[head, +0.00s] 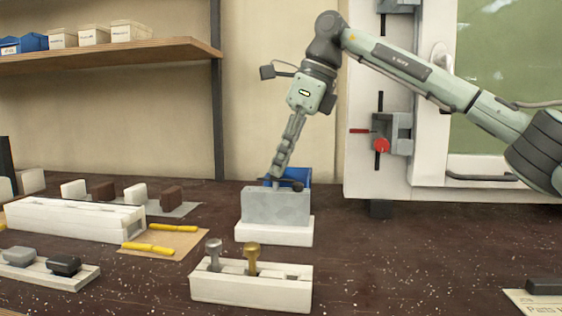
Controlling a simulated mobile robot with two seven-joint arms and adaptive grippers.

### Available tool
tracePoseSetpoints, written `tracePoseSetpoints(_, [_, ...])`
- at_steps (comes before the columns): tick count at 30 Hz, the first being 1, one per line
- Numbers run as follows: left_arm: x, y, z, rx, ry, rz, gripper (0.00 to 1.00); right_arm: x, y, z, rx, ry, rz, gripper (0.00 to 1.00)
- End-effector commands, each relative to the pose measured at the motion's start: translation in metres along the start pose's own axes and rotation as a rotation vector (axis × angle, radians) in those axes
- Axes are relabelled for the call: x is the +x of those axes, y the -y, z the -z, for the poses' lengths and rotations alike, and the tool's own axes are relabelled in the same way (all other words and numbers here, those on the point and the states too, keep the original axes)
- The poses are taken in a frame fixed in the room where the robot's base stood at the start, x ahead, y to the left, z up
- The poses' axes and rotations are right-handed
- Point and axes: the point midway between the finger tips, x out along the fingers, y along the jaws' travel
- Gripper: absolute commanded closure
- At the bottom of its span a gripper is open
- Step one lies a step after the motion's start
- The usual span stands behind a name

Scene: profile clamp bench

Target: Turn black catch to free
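A small dark piece (291,184), which looks like the black catch, lies along the top of a grey block (275,208) on a white base (274,233). My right gripper (275,180) reaches down from above, with its fingertips at the left part of the dark piece. The fingers show almost edge-on, so I cannot tell their gap or whether they grip the piece. The fingertips hide part of it. My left gripper is not in view.
A blue bin (298,175) stands just behind the block. In front is a white holder (250,290) with a grey and a brass pin. Yellow-handled tools (148,248) lie left. A white cabinet (370,175) stands behind right. The bench's right-hand middle is clear.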

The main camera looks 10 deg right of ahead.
Motion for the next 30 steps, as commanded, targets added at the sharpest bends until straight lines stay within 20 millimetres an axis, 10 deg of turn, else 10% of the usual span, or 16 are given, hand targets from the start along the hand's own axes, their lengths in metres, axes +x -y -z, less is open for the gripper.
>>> tracePoseSetpoints(30, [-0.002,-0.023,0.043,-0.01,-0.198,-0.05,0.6,0.002,-0.008,-0.004,0.85,-0.002,0.355,1.0])
